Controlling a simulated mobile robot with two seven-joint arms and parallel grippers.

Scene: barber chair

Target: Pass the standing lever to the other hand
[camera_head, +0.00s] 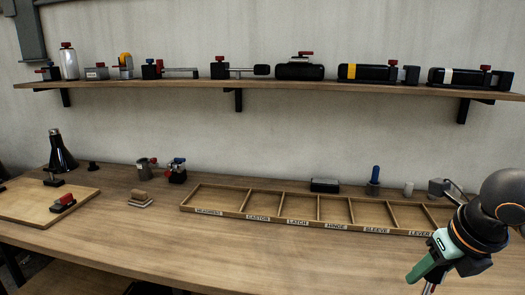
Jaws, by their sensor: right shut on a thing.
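My right gripper (427,273) hangs at the lower right, in front of the bench's right end, pointing down and to the left. It has a green and black body below an orange ring. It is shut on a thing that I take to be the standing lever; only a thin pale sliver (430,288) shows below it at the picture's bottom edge. The lever's shape and tilt are hidden. My left gripper is not in view.
A divided wooden tray (265,217) with labelled compartments lies on the bench (170,240); its lever compartment is at the right end, near my arm. A wooden board (30,210) lies at left. A shelf (190,85) with several devices runs above. The front middle bench is clear.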

